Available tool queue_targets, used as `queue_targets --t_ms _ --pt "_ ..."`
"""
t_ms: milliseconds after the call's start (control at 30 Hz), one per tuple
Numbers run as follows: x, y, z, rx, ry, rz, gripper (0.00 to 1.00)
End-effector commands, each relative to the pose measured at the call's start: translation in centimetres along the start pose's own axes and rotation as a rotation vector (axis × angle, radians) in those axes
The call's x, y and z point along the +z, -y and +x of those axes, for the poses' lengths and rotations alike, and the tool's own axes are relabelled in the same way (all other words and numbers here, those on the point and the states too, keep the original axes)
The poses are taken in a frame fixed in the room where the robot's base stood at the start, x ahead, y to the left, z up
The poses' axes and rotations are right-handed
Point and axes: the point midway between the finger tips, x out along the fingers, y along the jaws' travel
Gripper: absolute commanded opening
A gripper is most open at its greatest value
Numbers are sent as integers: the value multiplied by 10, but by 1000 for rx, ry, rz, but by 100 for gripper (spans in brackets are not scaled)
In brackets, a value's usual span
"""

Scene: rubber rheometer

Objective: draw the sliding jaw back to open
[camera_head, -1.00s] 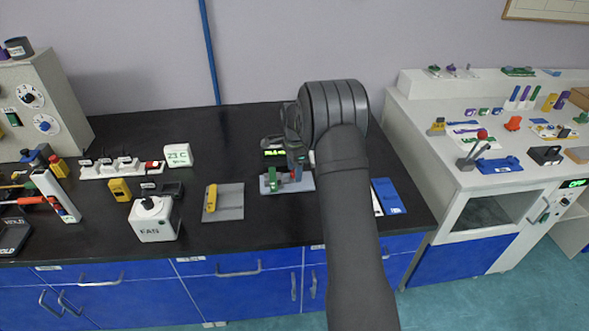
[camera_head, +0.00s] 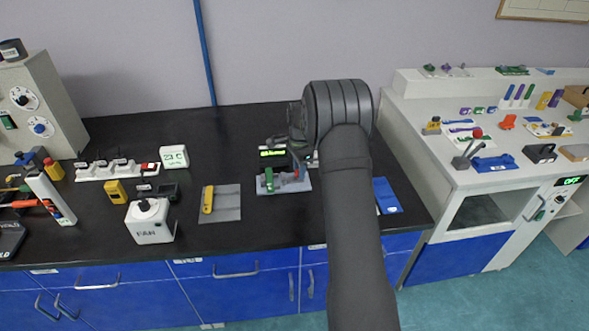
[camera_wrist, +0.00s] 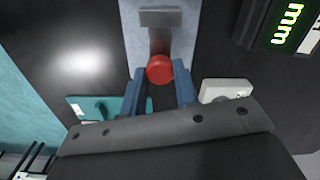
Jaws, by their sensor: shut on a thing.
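The jaw device has a pale grey base (camera_head: 268,191) on the black bench, with a green upright piece (camera_head: 268,179) on its left. A small red part (camera_head: 296,175) shows at its right, below my gripper (camera_head: 299,165). In the wrist view, a round red knob (camera_wrist: 160,68) sits between the two blue fingers of my gripper (camera_wrist: 161,80), which is shut on it. A grey block (camera_wrist: 160,18) stands farther along the pale base (camera_wrist: 134,38). My arm and fingers hide much of the sliding jaw.
A display with green characters (camera_head: 272,152) stands just behind the device and also shows in the wrist view (camera_wrist: 290,28). A grey mat with a yellow tool (camera_head: 207,199) lies to the left. A blue tray (camera_head: 386,195) lies to the right, beyond my arm.

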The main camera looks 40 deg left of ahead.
Motion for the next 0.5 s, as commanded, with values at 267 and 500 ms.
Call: queue_targets --t_ms 267,500 --pt "-5 -1 0 1 -7 2 50" --pt "-3 -1 0 1 -5 2 50"
